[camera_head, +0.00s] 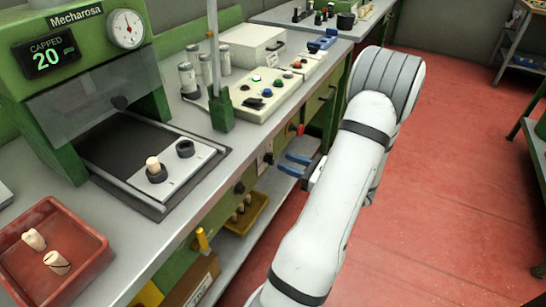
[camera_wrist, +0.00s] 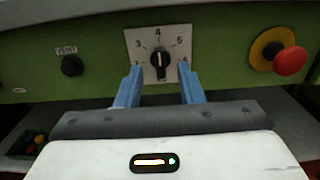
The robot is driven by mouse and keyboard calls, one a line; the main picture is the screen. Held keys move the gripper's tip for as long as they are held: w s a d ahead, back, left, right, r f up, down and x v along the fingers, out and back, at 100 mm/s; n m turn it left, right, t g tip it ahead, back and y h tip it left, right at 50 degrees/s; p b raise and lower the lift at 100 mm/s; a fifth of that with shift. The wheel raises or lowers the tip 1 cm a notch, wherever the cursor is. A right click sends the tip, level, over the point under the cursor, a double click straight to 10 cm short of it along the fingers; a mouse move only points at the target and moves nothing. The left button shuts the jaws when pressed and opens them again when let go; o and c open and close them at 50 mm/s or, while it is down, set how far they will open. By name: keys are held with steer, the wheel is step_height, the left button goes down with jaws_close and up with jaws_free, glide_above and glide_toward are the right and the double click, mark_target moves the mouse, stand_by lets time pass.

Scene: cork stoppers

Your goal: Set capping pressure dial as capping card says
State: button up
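The pressure dial is a black knob (camera_wrist: 160,59) on a pale square plate (camera_wrist: 134,42) in the wrist view. The numbers 3, 4 and 5 are readable around it, with 4 at the top. The knob's light mark appears to point up, near the 4. In the head view the dial plate (camera_head: 265,161) is on the green bench front. My gripper (camera_wrist: 161,72) is open, its blue fingers apart on either side of the knob's lower part. Contact cannot be told. The gripper (camera_head: 292,165) also shows just in front of the bench. I cannot make out a capping card.
A red stop button (camera_wrist: 290,61) on a yellow ring is right of the dial. A black button (camera_wrist: 72,66) is on the left. The capping machine (camera_head: 75,50) reads "CAPPED 20". A red tray (camera_head: 90,275) holds two stoppers. Red floor (camera_head: 450,200) is open at right.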

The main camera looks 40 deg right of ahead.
mark_target(273, 157)
steer(key=x, duration=0.5)
steer(key=c, duration=0.7)
steer(key=shift+p, duration=0.3)
